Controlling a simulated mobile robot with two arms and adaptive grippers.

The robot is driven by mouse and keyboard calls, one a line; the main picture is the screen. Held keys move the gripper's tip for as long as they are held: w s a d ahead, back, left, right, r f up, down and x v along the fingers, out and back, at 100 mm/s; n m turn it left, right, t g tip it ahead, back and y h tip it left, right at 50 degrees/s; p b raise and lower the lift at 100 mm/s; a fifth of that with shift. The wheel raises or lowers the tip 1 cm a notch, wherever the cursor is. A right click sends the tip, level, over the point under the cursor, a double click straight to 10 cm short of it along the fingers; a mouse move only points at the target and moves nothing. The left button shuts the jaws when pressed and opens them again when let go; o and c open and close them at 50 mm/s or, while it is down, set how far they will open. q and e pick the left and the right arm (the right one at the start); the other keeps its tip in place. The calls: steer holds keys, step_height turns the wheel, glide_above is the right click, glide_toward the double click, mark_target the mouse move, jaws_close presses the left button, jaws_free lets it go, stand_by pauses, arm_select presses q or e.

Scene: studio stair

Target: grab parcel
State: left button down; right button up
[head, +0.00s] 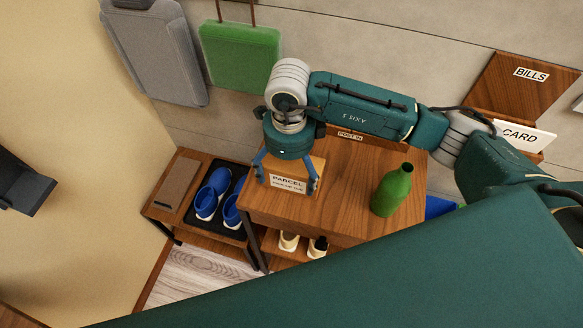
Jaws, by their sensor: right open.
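The parcel (290,184) is a small brown box with a white label reading PARCEL. It stands on the wooden table top at the left end. My right gripper (287,181) is directly over the parcel, pointing down, with its blue fingers open on either side of the box. Whether the fingers touch it I cannot tell. The gripper's body hides the rear top of the parcel. My left gripper is not in the head view.
A green bottle (391,190) stands on the table (345,205) right of the parcel. A lower bench (172,212) with blue shoes (212,192) is at left. Bags (241,55) hang on the wall, and a card holder (520,95) is at right.

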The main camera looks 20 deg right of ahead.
step_height(320, 180, down, 3)
steer(key=shift+s+f+p, duration=0.15)
steer(key=shift+f+p, duration=0.05)
steer(key=shift+p, duration=0.4)
steer(key=c, duration=1.2)
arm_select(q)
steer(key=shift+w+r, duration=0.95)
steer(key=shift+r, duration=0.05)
arm_select(e)
steer(key=c, duration=0.3)
